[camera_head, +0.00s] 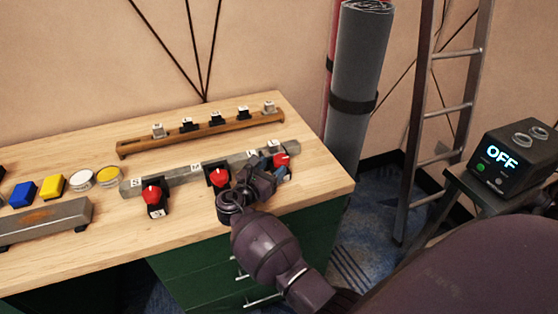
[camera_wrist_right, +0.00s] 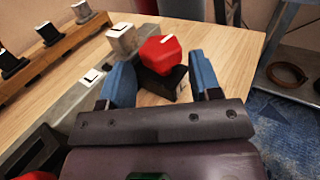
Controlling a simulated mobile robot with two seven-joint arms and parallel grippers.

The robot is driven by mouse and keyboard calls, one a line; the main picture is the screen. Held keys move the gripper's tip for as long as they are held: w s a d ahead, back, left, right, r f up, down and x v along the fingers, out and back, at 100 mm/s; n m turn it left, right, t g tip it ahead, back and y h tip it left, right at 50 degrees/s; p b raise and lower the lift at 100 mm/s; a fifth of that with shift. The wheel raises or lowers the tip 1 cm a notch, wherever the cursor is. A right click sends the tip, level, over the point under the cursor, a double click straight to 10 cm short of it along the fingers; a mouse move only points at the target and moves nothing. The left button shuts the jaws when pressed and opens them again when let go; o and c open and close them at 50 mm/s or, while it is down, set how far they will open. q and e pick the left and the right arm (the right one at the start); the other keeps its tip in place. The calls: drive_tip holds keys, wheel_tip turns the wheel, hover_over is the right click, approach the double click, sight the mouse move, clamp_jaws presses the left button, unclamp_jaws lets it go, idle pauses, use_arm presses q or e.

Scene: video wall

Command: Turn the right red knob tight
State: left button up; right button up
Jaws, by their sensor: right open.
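The right red knob (camera_head: 281,160) sits on a black base at the right end of a grey bar on the wooden workbench. It shows large in the right wrist view (camera_wrist_right: 161,50), with a white mark on its top. My right gripper (camera_head: 270,166) is open, its blue fingertips around the knob's near side. In the right wrist view the two fingers (camera_wrist_right: 159,62) stand left and right of the knob, with gaps visible. The middle red knob (camera_head: 218,177) and left red knob (camera_head: 152,194) stand further left. My left gripper is not in view.
A wooden rail (camera_head: 200,132) with several small switches lies behind the grey bar (camera_head: 180,178). Yellow and blue buttons (camera_head: 52,186) are at the left. A box reading OFF (camera_head: 512,158), a ladder (camera_head: 455,110) and rolled mats (camera_head: 357,80) stand right of the bench.

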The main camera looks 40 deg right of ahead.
drive_tip(key=v, duration=0.5)
drive_tip(key=shift+s+a, duration=0.1)
drive_tip(key=shift+a, duration=0.2)
